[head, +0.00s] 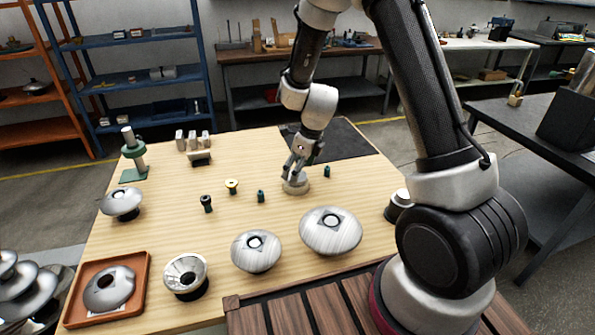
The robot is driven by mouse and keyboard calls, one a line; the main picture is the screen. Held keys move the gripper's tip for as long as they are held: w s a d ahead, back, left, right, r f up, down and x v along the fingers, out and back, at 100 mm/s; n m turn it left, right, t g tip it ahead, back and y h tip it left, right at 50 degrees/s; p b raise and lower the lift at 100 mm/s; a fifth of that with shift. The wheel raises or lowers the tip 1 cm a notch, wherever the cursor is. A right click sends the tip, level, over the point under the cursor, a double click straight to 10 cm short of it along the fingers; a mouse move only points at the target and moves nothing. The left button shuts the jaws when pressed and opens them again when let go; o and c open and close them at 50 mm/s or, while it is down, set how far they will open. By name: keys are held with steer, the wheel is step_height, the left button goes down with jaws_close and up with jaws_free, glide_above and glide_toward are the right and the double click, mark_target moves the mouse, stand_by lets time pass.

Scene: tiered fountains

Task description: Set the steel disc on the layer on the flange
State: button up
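Several steel discs with holes or dark square recesses in the middle are on the wooden table. One (330,242) is at the front right, a smaller one (256,262) is left of it, and one (121,207) is at the left edge. Another disc (100,299) lies in an orange tray. A steel funnel-shaped piece (172,276) on a dark base stands right of the tray; I cannot tell whether it is the flange. My gripper (295,178) points down at a small pale grey round piece (296,189). Its fingers are too small to read, and no layer is clearly identifiable.
Small dark green pegs (261,196) and a yellow-topped piece (232,187) stand mid-table. A green stand (134,160) and grey blocks (193,142) are at the back left. The orange tray's rim (144,285) is front left. A dark mat (345,140) lies back right.

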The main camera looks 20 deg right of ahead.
steer(key=v, duration=1.1)
steer(key=s+d+r+n, duration=0.4)
steer(key=s+r+n, duration=0.2)
steer(key=s+n, duration=0.3)
steer(key=s+d+r+n+t+h, duration=0.1)
steer(key=s+d+r+n, duration=0.3)
steer(key=s+n, duration=0.5)
steer(key=s+d+r+n+t+h, duration=0.1)
steer(key=s+d+r+n, duration=0.3)
steer(key=s+r+n, duration=0.4)
steer(key=shift+s+r+n, duration=0.2)
steer(key=shift+s+n, duration=0.3)
steer(key=shift+s, duration=0.15)
